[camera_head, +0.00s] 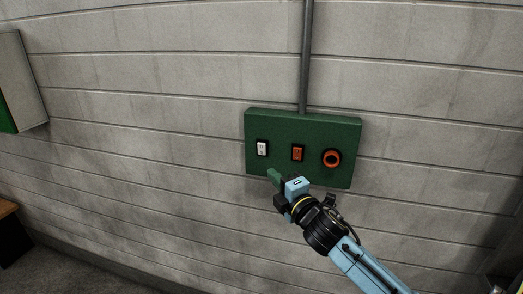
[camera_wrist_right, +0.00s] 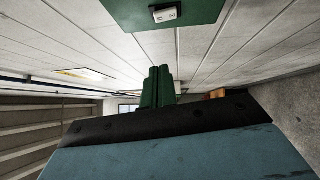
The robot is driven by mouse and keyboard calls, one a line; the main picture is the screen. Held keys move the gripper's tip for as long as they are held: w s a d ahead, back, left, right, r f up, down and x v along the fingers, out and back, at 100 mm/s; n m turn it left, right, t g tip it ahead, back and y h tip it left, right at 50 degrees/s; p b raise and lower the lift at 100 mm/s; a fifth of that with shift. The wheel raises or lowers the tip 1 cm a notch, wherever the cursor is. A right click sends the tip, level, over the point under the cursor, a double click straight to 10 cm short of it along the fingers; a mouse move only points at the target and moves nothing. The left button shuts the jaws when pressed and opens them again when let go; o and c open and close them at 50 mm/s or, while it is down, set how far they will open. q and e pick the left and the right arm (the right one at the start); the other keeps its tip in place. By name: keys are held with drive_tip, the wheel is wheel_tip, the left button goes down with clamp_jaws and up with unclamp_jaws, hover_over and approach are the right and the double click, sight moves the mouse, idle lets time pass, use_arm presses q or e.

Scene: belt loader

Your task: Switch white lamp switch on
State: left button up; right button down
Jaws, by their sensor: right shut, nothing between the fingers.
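The white lamp switch (camera_head: 262,148) is a small white rocker at the left of a green control box (camera_head: 328,122) on the wall. It also shows at the top of the right wrist view (camera_wrist_right: 165,15). I cannot tell whether the switch is on or off. My left gripper is not in view.
An orange rocker switch (camera_head: 297,153) and a round orange-red knob (camera_head: 332,158) sit right of the white switch on the same box. A grey conduit (camera_head: 306,55) runs up from the box. A grey and green cabinet (camera_head: 22,80) is at the far left. The wall between is clear.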

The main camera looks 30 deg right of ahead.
drive_tip(key=p, duration=0.1)
approach(262, 150)
drive_tip(key=w+a+r, duration=0.2)
drive_tip(key=w+a, duration=0.2)
drive_tip(key=w, duration=0.1)
drive_tip(key=shift+w+d+r+p, duration=0.4)
drive_tip(key=shift+w+d, duration=0.25)
drive_tip(key=shift+d, duration=0.15)
drive_tip(key=shift+w+d, duration=0.45)
drive_tip(key=shift+d, duration=0.1)
